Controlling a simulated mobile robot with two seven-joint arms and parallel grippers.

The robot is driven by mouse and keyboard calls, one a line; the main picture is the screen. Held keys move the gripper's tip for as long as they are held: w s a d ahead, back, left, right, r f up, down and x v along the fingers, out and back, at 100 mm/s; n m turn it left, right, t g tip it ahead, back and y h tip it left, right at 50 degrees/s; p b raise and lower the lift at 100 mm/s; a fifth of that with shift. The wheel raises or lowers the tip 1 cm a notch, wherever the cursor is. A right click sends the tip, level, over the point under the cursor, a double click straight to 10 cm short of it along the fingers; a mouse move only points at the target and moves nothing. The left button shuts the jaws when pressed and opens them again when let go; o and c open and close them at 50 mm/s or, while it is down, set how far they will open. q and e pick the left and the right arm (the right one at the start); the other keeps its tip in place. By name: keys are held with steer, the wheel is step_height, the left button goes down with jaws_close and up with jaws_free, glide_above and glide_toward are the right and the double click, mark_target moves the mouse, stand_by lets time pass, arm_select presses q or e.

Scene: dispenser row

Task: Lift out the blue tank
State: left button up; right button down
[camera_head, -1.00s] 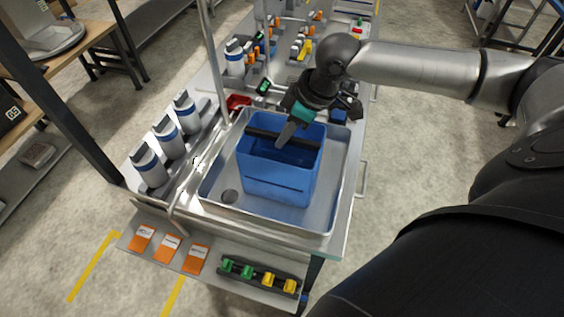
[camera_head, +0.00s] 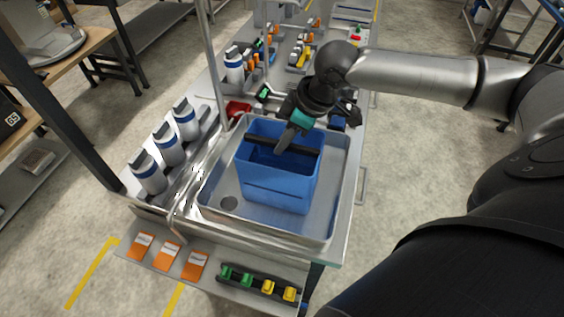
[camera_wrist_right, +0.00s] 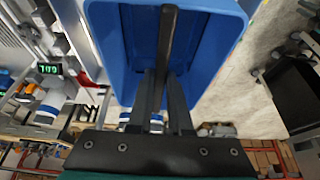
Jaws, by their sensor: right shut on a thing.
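The blue tank (camera_head: 278,185) is an open-topped box with a black handle bar (camera_head: 260,141) across its top. It stands upright in the metal sink basin (camera_head: 229,186); I cannot tell whether its bottom touches the basin floor. My right gripper (camera_head: 282,148) comes down from behind and is shut on the handle bar. In the right wrist view, the gripper's two fingers (camera_wrist_right: 163,80) meet the handle bar (camera_wrist_right: 168,32), with the blue tank (camera_wrist_right: 112,45) around it. The tank looks empty where I see inside. My left gripper is not in view.
Several white bottles with blue bands (camera_head: 168,145) line the left edge. A thin metal post (camera_head: 213,65) rises at the basin's back left, near a red object (camera_head: 238,107). Orange cards (camera_head: 167,256) and a green-and-yellow clip row (camera_head: 258,282) lie in front. Open floor lies right.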

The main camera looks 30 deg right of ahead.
steer(key=shift+w+r, duration=0.2)
steer(key=shift+r, duration=0.05)
steer(key=shift+r+b, duration=0.1)
steer(key=shift+b, duration=0.35)
step_height(320, 180, up, 20)
steer(key=p, duration=0.3)
steer(key=shift+r, duration=0.15)
steer(key=shift+s, duration=0.1)
steer(key=shift+p, duration=0.6)
